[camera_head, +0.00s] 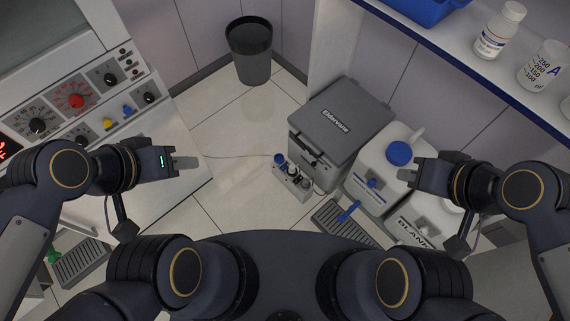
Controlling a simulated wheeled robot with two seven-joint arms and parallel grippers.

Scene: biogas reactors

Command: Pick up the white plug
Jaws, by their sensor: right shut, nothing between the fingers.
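I cannot make out a white plug for certain. A thin pale cable (238,157) runs over the floor to a small light-coloured unit (292,180) with blue and dark knob-like parts on top. My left gripper (186,163) is in front of the control panel, and the cable's left end disappears near its fingertips. I cannot tell whether its fingers are apart or hold anything. My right gripper (416,174) is shut and empty, over the white container with the blue cap (399,153).
A grey lidded box (340,118) stands behind the small unit. A black bin (250,50) is at the back. A control panel (75,102) stands at the left. A shelf (480,66) with bottles (497,32) is at the upper right. The central tiled floor is mostly clear.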

